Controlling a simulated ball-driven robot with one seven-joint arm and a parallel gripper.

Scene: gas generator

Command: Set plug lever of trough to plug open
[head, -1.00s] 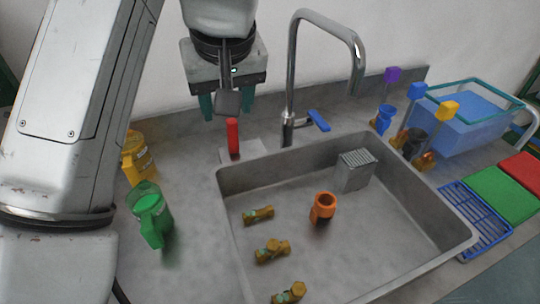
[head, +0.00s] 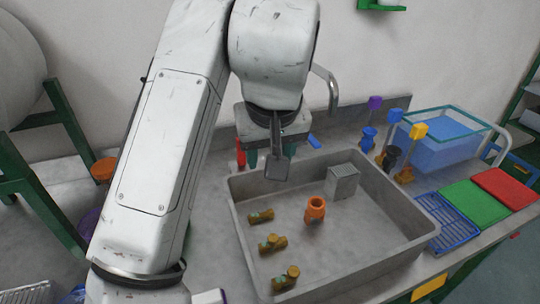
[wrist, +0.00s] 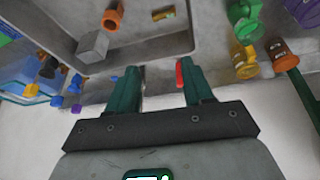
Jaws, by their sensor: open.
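The trough (head: 345,250) is a grey basin set in the counter. A red upright lever (head: 240,152), which looks like the plug lever, stands at its back left corner; it also shows in the wrist view (wrist: 180,76). My gripper (head: 270,158) is open and empty, hanging over the trough's back edge just right of the red lever in the head view. In the wrist view my gripper (wrist: 160,72) has the red lever close to the inner side of its right finger; whether they touch I cannot tell. The plug itself is not visible.
An orange cup (head: 315,208), brass fittings (head: 272,243) and a grey block (head: 342,181) lie in the trough. The tap (head: 331,88) stands behind, mostly hidden by my arm, with its blue handle (head: 314,142). Tools and a blue bin (head: 440,140) are at the right.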

